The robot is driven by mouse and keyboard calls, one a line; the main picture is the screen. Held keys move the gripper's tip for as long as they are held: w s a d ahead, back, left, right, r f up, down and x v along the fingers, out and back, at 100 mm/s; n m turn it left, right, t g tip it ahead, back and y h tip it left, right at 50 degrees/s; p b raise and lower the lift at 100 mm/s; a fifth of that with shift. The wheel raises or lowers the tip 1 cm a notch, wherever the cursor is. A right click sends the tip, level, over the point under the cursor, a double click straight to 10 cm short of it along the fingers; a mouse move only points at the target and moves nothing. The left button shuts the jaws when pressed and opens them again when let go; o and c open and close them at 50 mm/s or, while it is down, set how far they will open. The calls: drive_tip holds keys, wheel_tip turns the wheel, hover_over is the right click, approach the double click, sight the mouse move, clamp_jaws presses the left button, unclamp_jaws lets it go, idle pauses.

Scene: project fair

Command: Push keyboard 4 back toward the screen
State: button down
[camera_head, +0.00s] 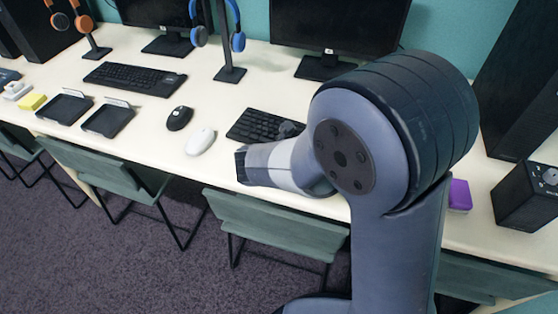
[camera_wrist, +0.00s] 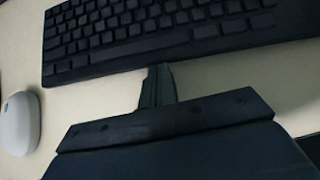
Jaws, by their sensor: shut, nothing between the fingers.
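A black keyboard (camera_head: 258,126), which I take to be keyboard 4, lies on the table below the right screen (camera_head: 340,22). My arm hides its right part in the head view. In the wrist view the keyboard (camera_wrist: 150,32) spans the top, its front edge slightly slanted. My gripper (camera_wrist: 158,70) is shut and empty, with its fingertips at the keyboard's front edge near the middle. I cannot tell whether they touch it. The head view does not clearly show the fingers behind my arm.
A white mouse (camera_head: 200,141) lies left of this keyboard, with a black mouse (camera_head: 179,118) beyond it. Another keyboard (camera_head: 135,78) lies farther left. A headphone stand (camera_head: 230,74) is behind. A purple block (camera_head: 460,195) and black box (camera_head: 526,196) are at right. Chairs (camera_head: 275,236) line the front.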

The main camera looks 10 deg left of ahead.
drive_tip(key=w+d+p, duration=0.1)
drive_tip(key=w+p, duration=0.1)
drive_tip(key=w, duration=0.3)
drive_tip(key=w+d+p, duration=0.1)
drive_tip(key=w+p, duration=0.1)
drive_tip(key=w, duration=0.4)
drive_tip(key=w+d+p, duration=0.1)
drive_tip(key=w+p, duration=0.1)
drive_tip(key=w, duration=0.3)
drive_tip(key=shift+w+r, duration=0.1)
drive_tip(key=shift+w, duration=0.35)
drive_tip(key=shift+s, duration=0.1)
